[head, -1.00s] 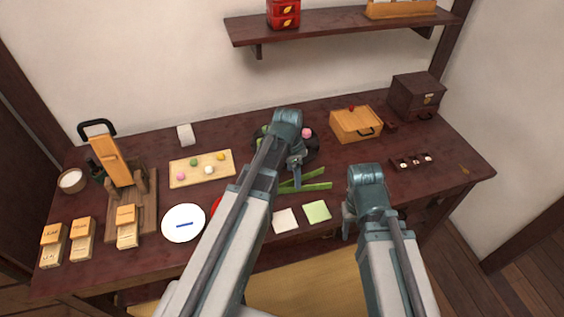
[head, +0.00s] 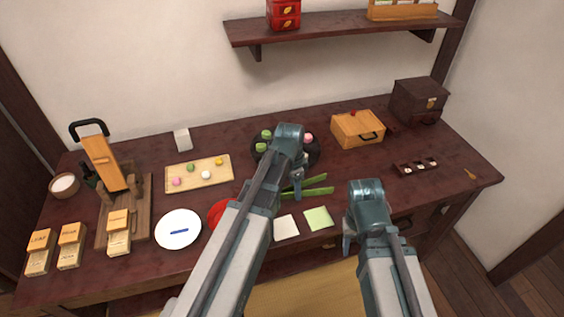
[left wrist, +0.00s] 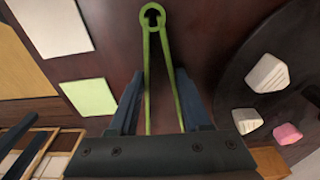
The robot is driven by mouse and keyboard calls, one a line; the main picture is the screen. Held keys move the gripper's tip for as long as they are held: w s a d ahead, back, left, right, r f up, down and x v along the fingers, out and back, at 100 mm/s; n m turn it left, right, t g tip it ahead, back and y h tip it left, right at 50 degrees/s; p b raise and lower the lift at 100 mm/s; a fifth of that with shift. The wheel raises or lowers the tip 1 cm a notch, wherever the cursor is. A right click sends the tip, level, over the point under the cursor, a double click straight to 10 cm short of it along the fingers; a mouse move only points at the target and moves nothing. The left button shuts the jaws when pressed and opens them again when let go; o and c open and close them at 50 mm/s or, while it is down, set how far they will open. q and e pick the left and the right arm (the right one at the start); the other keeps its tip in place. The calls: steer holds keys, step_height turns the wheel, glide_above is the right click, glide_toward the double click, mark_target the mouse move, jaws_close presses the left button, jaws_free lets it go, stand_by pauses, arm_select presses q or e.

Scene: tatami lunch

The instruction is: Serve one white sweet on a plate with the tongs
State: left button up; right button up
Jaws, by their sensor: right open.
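Green tongs (head: 316,191) lie on the table. In the left wrist view the tongs (left wrist: 152,20) have their ring end at the top and their two legs running down between my fingers. My left gripper (head: 298,194) is open over the tongs; its fingers (left wrist: 158,100) stand on either side of the legs. A round dark tray (head: 313,155) holds green and pink sweets; the left wrist view also shows white sweets (left wrist: 267,74) on it. A white plate (head: 170,218) with a blue mark lies at the left. My right gripper (head: 350,238) is open and empty near the front edge.
A wooden board (head: 222,163) carries small coloured balls, one white. A white square (head: 286,228) and a light green square (head: 319,218) lie near the tongs. A red round thing (head: 220,212) is partly hidden by my left arm. A wooden box (head: 357,128) stands behind.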

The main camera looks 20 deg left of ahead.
arm_select(q)
steer(key=shift+r, duration=0.1)
arm_select(e)
steer(key=shift+r, duration=0.1)
arm_select(q)
step_height(320, 180, up, 12)
steer(key=p, duration=1.2)
arm_select(e)
step_height(320, 180, up, 12)
